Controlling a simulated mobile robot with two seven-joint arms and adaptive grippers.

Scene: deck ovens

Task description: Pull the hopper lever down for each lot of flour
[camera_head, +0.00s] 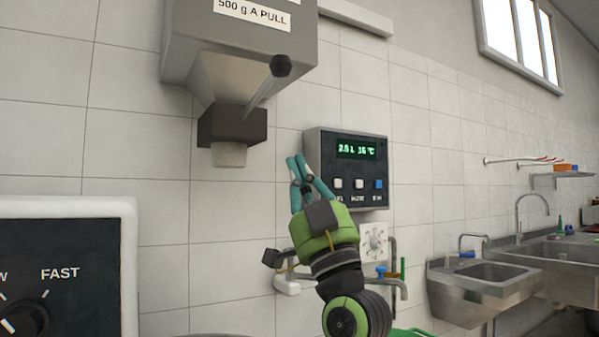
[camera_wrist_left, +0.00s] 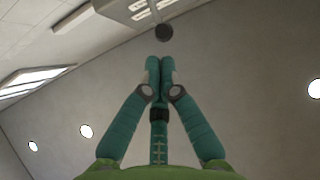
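The grey flour hopper (camera_head: 240,48) hangs on the tiled wall, labelled "500 g A PULL", with a dark outlet block and pale spout below. Its lever (camera_head: 262,92) slants up and to the right from the block and ends in a black ball knob (camera_head: 281,66). My left gripper (camera_head: 297,160) points upward, below and right of the knob, apart from it. In the left wrist view, the teal fingertips (camera_wrist_left: 160,62) are together with nothing between them, and the knob (camera_wrist_left: 164,32) shows just beyond them. My right gripper is not in view.
A water meter box (camera_head: 355,170) with a green display and buttons is on the wall behind my left gripper. A dial panel marked FAST (camera_head: 70,270) stands at the lower left. Steel sinks (camera_head: 485,285) are at the right. The wall space between hopper and meter is free.

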